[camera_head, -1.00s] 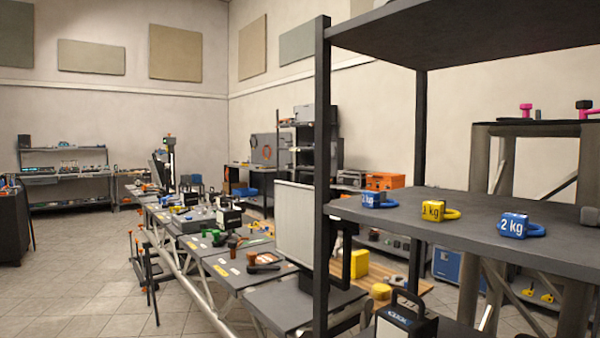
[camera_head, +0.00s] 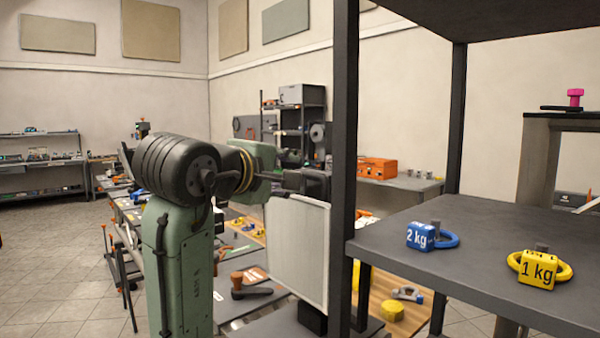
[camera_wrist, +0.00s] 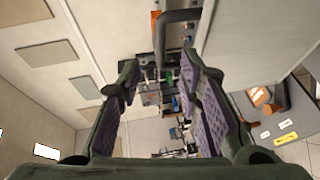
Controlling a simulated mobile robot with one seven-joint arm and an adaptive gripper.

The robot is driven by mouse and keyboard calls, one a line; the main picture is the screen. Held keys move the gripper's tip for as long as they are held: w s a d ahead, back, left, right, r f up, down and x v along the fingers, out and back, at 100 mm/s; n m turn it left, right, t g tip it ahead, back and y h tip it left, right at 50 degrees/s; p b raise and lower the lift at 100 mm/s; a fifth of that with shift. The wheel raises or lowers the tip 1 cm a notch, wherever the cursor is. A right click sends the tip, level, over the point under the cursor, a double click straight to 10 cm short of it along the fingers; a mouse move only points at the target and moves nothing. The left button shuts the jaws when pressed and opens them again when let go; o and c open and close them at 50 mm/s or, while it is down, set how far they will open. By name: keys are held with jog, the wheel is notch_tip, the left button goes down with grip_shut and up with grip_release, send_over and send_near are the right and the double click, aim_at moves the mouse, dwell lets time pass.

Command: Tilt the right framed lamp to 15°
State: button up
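The framed lamp (camera_head: 298,250) is a pale upright panel with a thin frame, left of the shelf's dark front post. In the wrist view its pale face (camera_wrist: 262,42) fills the upper right, with a dark bent handle (camera_wrist: 178,18) beside it. My arm reaches in from the left in the head view, and my gripper (camera_head: 300,183) is at the lamp's top edge, partly hard to make out. In the wrist view my gripper (camera_wrist: 158,68) has its fingers apart, with the handle's lower end near the fingertips. I cannot tell whether they touch. The lamp's exact tilt cannot be read.
A dark shelf (camera_head: 440,265) with a blue 2 kg weight (camera_head: 430,237) and a yellow 1 kg weight (camera_head: 538,268) stands close on the right; its post (camera_head: 343,170) is beside the lamp. A bench with tools lies behind and below. Open floor (camera_head: 60,260) is at left.

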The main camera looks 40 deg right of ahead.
aim_at(308, 175)
jog(key=p+x, duration=0.3)
jog(key=x, duration=0.7)
jog(key=shift+w+d+f, duration=0.1)
jog(key=shift+w+d, duration=0.1)
jog(key=shift+w, duration=0.05)
grip_shut()
dwell(0.4)
